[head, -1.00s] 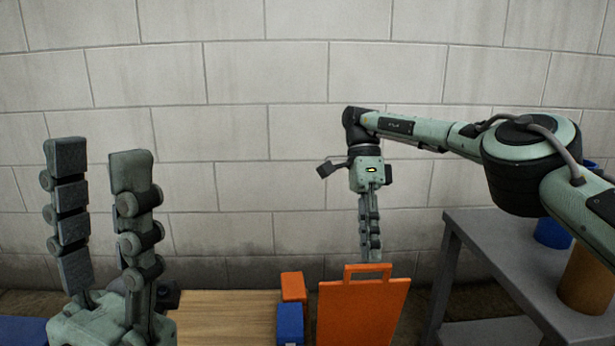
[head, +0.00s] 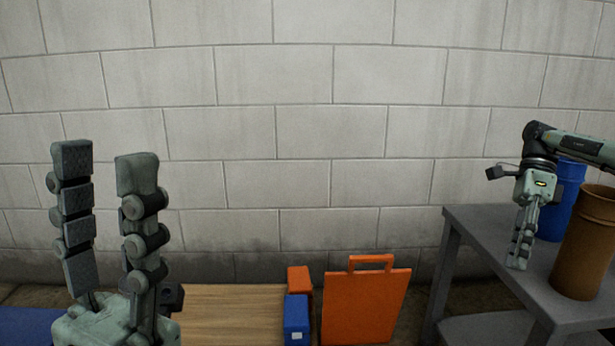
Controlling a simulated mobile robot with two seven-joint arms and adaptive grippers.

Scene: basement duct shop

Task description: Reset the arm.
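My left gripper (head: 104,160) stands upright at the lower left, close to the camera. Its two padded fingers point up with a clear gap between them, and it is open and empty. My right gripper (head: 518,262) hangs fingers-down at the right, over the grey table or in front of it. Its fingers overlap from this side, so I cannot tell whether they are open or shut. I see no object held in it.
The grey table (head: 487,233) at the right bears a brown cylinder (head: 583,245) and a blue cylinder (head: 569,200). An orange panel with a handle (head: 366,305), a blue box (head: 296,315), an orange block (head: 299,278) and a wooden surface (head: 230,312) are low in the middle.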

